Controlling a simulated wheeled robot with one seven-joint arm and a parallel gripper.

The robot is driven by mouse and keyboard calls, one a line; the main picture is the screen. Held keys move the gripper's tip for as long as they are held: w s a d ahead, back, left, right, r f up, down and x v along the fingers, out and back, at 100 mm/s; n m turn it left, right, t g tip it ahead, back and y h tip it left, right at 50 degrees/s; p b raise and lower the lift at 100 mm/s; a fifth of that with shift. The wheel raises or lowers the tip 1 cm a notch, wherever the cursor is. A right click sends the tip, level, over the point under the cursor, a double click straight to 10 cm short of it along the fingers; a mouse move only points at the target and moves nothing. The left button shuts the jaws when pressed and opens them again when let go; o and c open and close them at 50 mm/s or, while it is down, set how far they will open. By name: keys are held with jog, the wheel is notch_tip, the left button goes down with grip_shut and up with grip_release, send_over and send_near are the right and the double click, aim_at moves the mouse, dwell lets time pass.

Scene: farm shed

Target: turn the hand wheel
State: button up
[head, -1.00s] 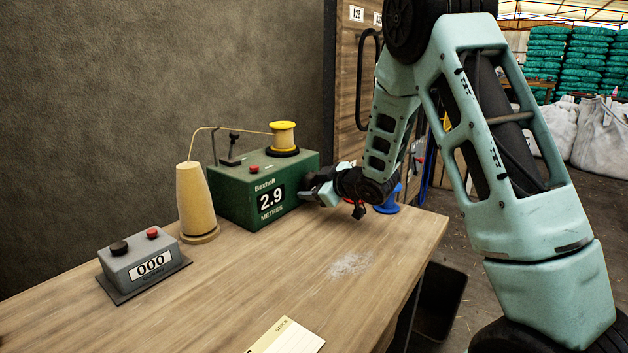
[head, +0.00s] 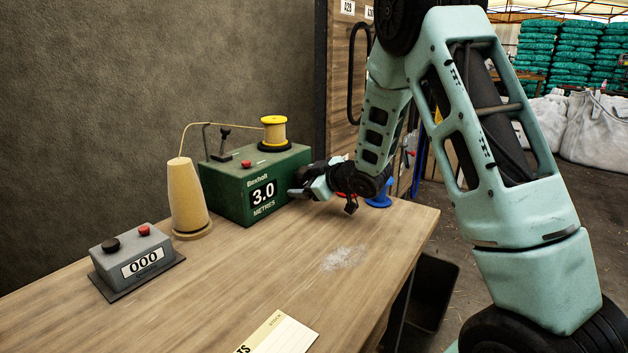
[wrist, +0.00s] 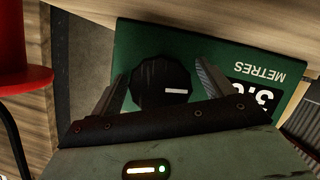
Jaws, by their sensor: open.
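The green Boxholt metre box (head: 226,190) stands on the bench with a yellow spool (head: 273,130) on top. Its display (head: 263,194) reads 3.0 metres. In the wrist view a round black ribbed wheel (wrist: 160,78) with a white mark sits on the box's face beside the display; in the head view my gripper hides it. My gripper (head: 296,193) is at the right end of that face. In the wrist view my gripper's (wrist: 161,86) two fingers stand open on either side of the wheel. Contact with its rim is not clear.
A yellowish cone of line (head: 187,198) feeds a thread to the box. A grey counter (head: 140,262) reads 000 at the left. A blue spool (head: 379,193) stands behind my wrist. A red object (wrist: 22,50) shows in the wrist view.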

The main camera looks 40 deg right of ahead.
jog(key=v, duration=1.7)
jog(key=shift+s, duration=0.2)
jog(key=shift+d, duration=0.1)
